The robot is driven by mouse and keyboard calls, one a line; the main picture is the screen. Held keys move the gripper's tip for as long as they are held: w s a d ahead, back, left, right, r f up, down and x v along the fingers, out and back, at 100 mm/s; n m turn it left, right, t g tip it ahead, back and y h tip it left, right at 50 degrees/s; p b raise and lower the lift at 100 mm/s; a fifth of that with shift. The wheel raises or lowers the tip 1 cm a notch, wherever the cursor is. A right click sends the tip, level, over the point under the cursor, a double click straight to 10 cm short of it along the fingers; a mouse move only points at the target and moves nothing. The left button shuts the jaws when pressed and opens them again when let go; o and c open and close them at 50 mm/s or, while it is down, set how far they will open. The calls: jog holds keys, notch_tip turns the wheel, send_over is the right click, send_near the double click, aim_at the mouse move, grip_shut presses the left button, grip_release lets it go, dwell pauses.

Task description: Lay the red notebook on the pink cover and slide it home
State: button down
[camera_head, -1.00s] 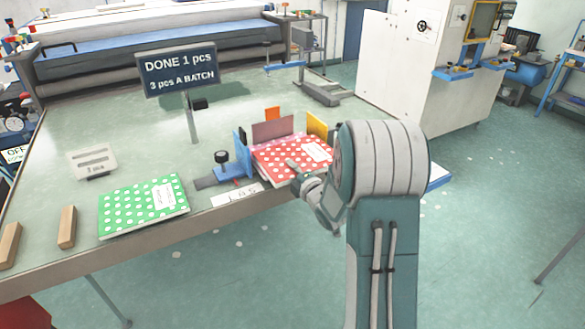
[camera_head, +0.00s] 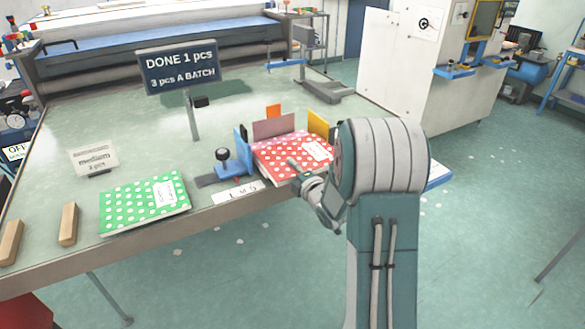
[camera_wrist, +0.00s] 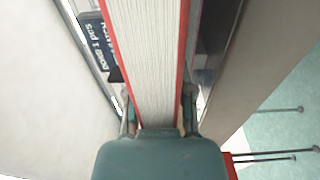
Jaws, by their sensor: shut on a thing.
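The red notebook with white dots and a white label (camera_head: 290,162) lies nearly flat in the fixture on the table, between the blue plate on its left and the yellow plate at the back right. A thin strip of pink, apparently the pink cover (camera_head: 266,140), shows along its back edge; the rest is hidden beneath it. My gripper (camera_head: 296,170) is shut on the notebook's near edge. In the wrist view, the notebook's white page block and red cover edges (camera_wrist: 150,60) stand between the two fingers (camera_wrist: 158,108). I cannot tell whether notebook and cover edges line up.
A blue clamp with a black knob (camera_head: 232,165) stands left of the fixture, with a mauve plate (camera_head: 273,127) behind. A green dotted notebook (camera_head: 145,203) and wooden blocks (camera_head: 68,225) lie further left. A sign reading DONE 1 pcs (camera_head: 177,67) stands behind. The table middle is clear.

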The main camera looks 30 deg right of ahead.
jog(key=shift+c, duration=2)
grip_release()
jog(key=shift+f, duration=0.2)
jog(key=s, duration=1)
jog(key=shift+d, duration=0.2)
jog(key=shift+r, duration=0.1)
